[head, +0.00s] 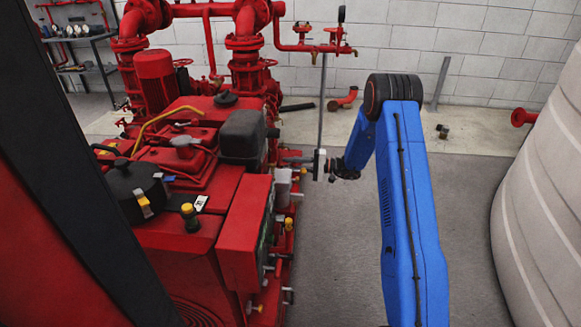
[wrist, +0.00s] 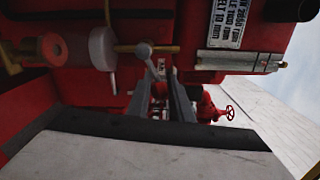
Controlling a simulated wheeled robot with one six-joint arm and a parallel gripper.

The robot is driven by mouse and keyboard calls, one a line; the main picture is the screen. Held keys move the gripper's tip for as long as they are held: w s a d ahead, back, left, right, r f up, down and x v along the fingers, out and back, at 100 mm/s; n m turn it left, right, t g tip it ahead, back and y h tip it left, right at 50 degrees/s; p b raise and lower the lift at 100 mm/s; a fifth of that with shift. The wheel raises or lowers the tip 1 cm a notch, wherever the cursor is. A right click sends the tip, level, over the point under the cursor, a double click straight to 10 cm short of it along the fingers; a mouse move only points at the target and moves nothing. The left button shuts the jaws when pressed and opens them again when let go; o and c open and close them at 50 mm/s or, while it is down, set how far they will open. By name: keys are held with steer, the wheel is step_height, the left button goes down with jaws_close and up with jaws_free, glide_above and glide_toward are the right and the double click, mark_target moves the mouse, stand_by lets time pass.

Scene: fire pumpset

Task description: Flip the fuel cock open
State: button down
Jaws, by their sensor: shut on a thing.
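The fuel cock (wrist: 143,50) shows in the wrist view as a grey rounded hub on a brass pipe, with a short grey lever slanting down from it. My gripper (wrist: 158,80) has its two dark fingers around the lower end of this lever and is shut on it. The lever's tip is partly hidden between the fingers. In the head view my gripper (head: 290,160) reaches left to the right side of the red pumpset (head: 230,225). The cock itself is too small to make out there.
A pale cylindrical part (wrist: 103,48) is beside the cock in the wrist view. A red control box (head: 243,230) stands nearer on the pumpset's side. A large cream tank (head: 545,180) is at the right. Grey floor (head: 335,240) lies clear beside the pumpset.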

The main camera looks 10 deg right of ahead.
steer(key=shift+s+a+r+n, duration=0.1)
steer(key=shift+s+r+n, duration=0.25)
steer(key=shift+n, duration=0.75)
steer(key=shift+s+a+r+n, duration=0.1)
steer(key=shift+s+r+n, duration=0.25)
steer(key=shift+n, duration=0.75)
steer(key=shift+s+a+r+n, duration=0.1)
steer(key=shift+s+r+n, duration=0.25)
steer(key=shift+n, duration=0.75)
steer(key=c, duration=1.6)
jaws_free()
steer(key=shift+d, duration=0.15)
steer(key=v, duration=1.7)
steer(key=shift+o, duration=0.2)
steer(key=shift+d, duration=0.1)
